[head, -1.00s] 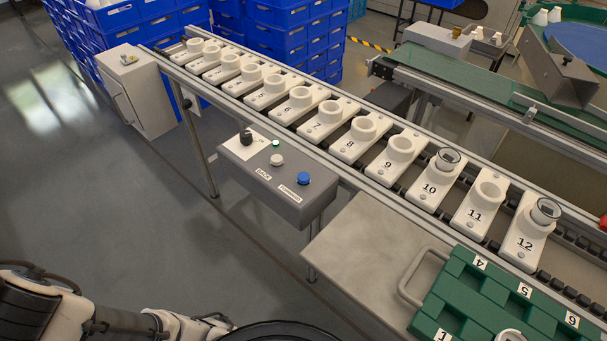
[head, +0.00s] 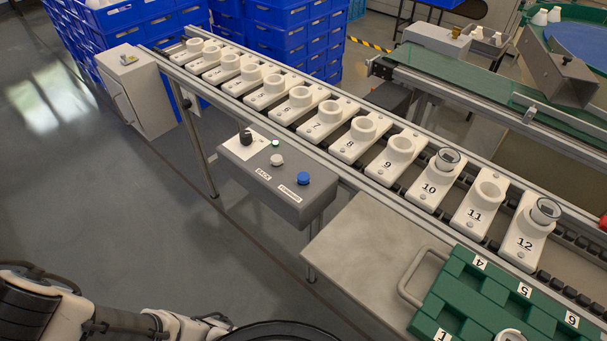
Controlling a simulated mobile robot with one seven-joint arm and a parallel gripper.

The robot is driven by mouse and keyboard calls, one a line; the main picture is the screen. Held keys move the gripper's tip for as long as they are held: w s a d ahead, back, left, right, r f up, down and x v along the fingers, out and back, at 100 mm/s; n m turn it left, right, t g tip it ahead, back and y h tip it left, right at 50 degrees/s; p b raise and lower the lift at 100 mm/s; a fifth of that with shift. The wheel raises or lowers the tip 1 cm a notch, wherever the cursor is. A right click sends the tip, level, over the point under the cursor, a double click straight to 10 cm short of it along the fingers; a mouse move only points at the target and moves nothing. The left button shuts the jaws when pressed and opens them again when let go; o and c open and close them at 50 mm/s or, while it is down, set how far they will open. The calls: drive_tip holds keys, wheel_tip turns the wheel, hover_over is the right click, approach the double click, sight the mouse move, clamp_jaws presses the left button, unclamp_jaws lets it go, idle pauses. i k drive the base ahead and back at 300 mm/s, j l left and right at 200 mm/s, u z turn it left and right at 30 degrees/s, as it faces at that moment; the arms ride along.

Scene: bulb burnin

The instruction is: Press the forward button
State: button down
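The grey control box (head: 280,180) is fixed to the near side of the conveyor, left of centre. Its blue button (head: 303,178) stands up beside a label that seems to read FORWARD (head: 289,194). A white button (head: 277,160) sits to its left, beside the BACK label (head: 263,174). A small green lamp (head: 275,143) and a black knob (head: 246,138) are farther back on the box. Nothing touches the buttons. My arm shows at the lower left, well away from the box; my gripper's fingers cannot be made out.
The conveyor (head: 350,182) carries a row of numbered white holders; holders 10 (head: 436,180) and 12 (head: 527,233) have clear-topped pieces in them. A green tray (head: 450,308) lies on a grey table (head: 345,245) at the lower right. Open floor (head: 110,205) lies left of the box.

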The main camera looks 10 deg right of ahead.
sight(302, 177)
drive_tip(key=j+z, duration=0.2)
drive_tip(key=z, duration=0.2)
drive_tip(key=k+j+z, duration=0.1)
drive_tip(key=z, duration=0.25)
drive_tip(key=k+j+z, duration=0.1)
drive_tip(key=z, duration=0.3)
drive_tip(key=j, duration=0.1)
